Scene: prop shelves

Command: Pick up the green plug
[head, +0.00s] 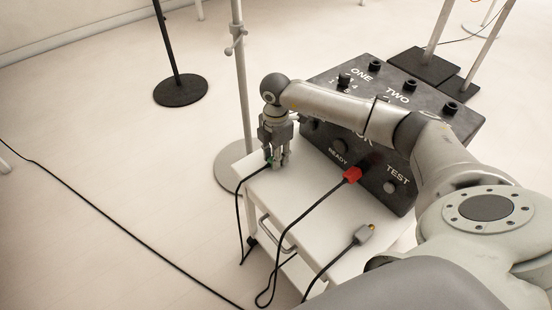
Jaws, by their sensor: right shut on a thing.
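The green plug (269,161) shows as a small green patch between the fingers of my right gripper (276,160). The gripper points down at the far left corner of the white cart top and is shut on the plug. The fingers hide most of the plug, and I cannot tell whether it touches the cart top. A black cable hangs from it over the cart's left edge. My left gripper is not in view.
A red plug (352,175) and a grey plug (363,234) with cables are at the white cart (290,205). A black panel with sockets and lettering (401,180) stands behind. Stands with round bases (181,90) and a floor cable are left.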

